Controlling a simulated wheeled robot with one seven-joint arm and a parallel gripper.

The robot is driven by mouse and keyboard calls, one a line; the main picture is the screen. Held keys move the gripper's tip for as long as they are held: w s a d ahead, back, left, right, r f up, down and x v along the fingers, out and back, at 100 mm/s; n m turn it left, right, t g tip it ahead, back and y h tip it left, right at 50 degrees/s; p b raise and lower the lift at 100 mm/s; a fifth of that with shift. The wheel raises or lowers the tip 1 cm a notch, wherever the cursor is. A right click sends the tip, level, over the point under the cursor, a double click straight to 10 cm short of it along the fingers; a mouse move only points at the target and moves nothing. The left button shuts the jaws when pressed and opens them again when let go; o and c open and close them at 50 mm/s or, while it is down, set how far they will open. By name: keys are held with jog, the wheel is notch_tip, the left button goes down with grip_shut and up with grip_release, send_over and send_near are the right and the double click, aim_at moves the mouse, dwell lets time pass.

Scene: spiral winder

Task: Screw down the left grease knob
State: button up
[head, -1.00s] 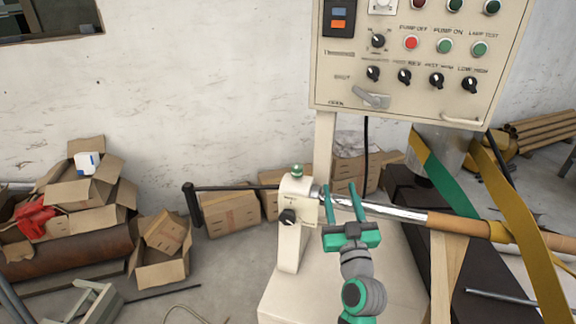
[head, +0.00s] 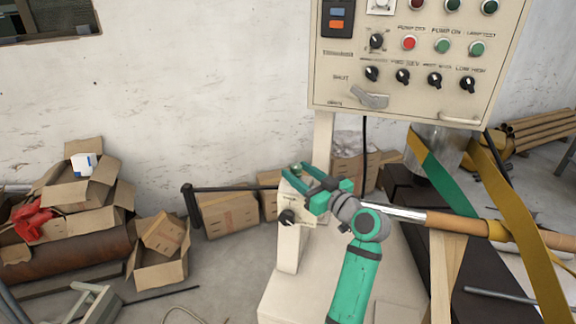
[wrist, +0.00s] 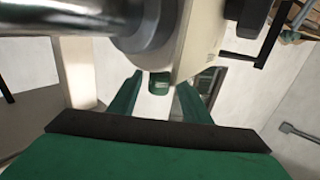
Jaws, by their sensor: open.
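The left grease knob is a small green cap on top of the cream bearing housing (head: 291,214). In the wrist view the knob (wrist: 159,84) shows between my two green fingers, with a gap on each side. My gripper (head: 297,174) is open at the top of the housing, its fingers pointing left around the knob's place. In the head view the fingers largely cover the knob. I cannot tell how far along the fingers the knob sits in depth.
A chrome shaft (head: 404,211) runs right from the housing. A black crank handle (head: 192,203) extends left. A control panel (head: 415,60) stands above and behind. Cardboard boxes (head: 228,213) lie on the floor behind.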

jog(key=shift+x, duration=2.6)
jog(key=shift+c, duration=0.6)
jog(key=c, duration=0.9)
